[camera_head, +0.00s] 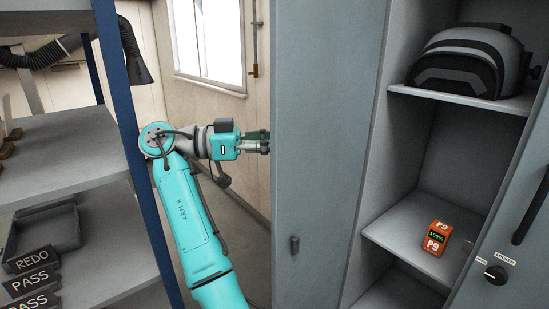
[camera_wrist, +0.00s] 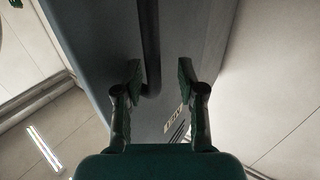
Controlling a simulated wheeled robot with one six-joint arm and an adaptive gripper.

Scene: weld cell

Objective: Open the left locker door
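The left locker door (camera_head: 325,130) stands swung open, a tall grey panel in the middle of the head view, with a small dark latch piece (camera_head: 294,245) low on it. In the wrist view the grey door (camera_wrist: 105,40) shows with its dark bar handle (camera_wrist: 152,50). My gripper (camera_wrist: 159,75) is open, with its fingers apart on either side of the handle's lower end; I cannot see contact. In the head view my gripper (camera_head: 265,143) is at the door's left edge, with its tips partly hidden behind it.
Another locker door (camera_head: 500,250), with a handle and a knob, is at the right. A blue-posted shelf rack (camera_head: 125,110) stands close left of my arm.

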